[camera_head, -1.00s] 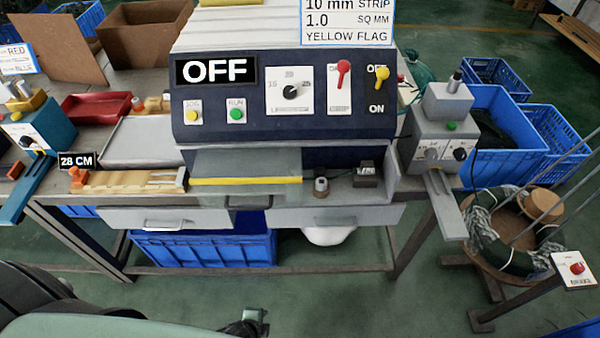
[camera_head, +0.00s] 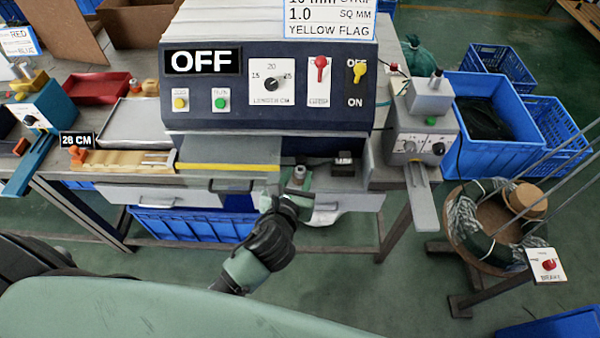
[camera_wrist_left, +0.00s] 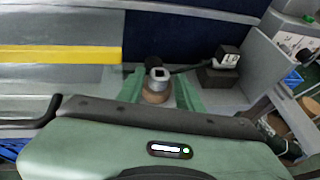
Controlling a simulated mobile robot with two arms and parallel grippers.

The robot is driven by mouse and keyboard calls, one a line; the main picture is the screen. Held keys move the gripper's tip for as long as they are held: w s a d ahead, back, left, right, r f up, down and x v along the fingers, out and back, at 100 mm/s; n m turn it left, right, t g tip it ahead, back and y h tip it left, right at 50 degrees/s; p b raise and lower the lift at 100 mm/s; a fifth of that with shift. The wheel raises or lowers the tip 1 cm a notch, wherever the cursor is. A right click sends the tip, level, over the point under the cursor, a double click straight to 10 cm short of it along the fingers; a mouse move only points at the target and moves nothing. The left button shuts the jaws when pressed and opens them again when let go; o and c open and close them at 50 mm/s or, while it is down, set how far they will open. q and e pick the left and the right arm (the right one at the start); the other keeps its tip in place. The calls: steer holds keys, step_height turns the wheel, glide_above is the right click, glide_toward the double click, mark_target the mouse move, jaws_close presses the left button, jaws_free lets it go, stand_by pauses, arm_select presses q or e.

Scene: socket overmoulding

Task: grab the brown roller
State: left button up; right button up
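The brown roller (camera_head: 299,172) stands upright on the grey machine bed, at the front edge below the OFF panel. In the left wrist view the roller (camera_wrist_left: 156,94) shows a brown body with a grey metal top. My left gripper (camera_head: 297,183) reaches up from below to the front of the roller. In the left wrist view my left gripper (camera_wrist_left: 160,88) is open, with one green finger to each side of the roller; contact cannot be told. The roller's lower part is partly hidden by the gripper's body. My right gripper is not in view.
A small dark block (camera_head: 343,164) with a cable sits right of the roller, by a grey side wall (camera_wrist_left: 268,70). A yellow-edged plate (camera_head: 228,167) lies to the left. A drawer handle (camera_head: 231,187) protrudes below the bed.

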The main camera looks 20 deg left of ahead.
mark_target(300, 172)
arm_select(q)
steer(key=x, duration=0.3)
steer(key=shift+w+f, duration=0.1)
steer(key=shift+w, duration=0.2)
steer(key=shift+s, duration=0.1)
jaws_close()
